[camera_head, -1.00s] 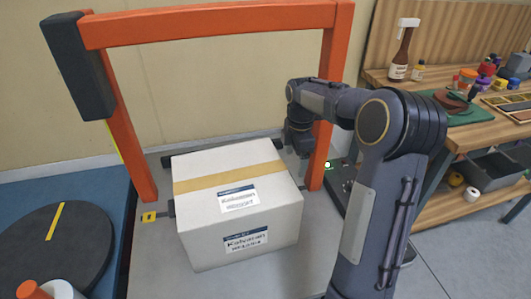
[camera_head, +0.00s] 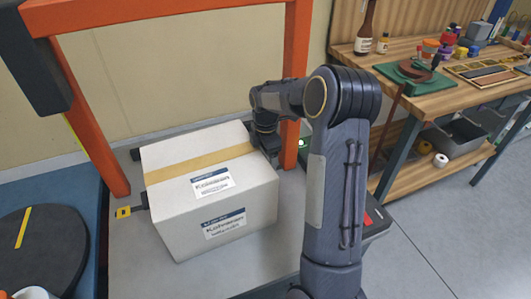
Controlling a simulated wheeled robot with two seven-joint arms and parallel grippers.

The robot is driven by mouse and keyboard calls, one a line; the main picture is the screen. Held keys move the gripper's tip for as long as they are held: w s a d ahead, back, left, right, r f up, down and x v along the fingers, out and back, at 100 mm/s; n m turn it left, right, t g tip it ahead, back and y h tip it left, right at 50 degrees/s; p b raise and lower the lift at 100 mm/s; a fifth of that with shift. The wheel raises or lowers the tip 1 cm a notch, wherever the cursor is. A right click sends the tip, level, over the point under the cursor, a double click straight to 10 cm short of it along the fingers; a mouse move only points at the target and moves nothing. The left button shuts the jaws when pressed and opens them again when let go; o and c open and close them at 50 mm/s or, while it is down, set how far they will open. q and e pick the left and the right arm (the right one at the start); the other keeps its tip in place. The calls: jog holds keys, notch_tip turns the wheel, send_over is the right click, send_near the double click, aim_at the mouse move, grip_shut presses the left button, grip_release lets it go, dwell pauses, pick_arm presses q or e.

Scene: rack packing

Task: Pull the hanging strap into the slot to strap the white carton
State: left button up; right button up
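The white carton (camera_head: 210,210) sits on a grey platform inside an orange frame. A tan band (camera_head: 200,164) lies across its top and labels show on its top and front. My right arm reaches across from the right. Its gripper (camera_head: 270,154) is low beside the carton's far right edge, close to the orange post. Its fingers are small, dark and partly hidden, so I cannot tell whether they hold anything. I cannot make out the hanging strap or the slot. My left gripper is out of view.
The orange frame (camera_head: 180,14) arches over the carton, with a dark box (camera_head: 32,62) on its left post. A yellow-black marked tab (camera_head: 124,211) is left of the carton. A dark round disc (camera_head: 42,250) lies at far left. A cluttered wooden workbench (camera_head: 500,95) stands right.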

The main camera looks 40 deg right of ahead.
jog(key=shift+c, duration=0.4)
grip_shut()
pick_arm(q)
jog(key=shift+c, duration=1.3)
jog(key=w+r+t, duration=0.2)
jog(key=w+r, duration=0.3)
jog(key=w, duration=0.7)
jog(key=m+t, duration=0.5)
send_near(67, 122)
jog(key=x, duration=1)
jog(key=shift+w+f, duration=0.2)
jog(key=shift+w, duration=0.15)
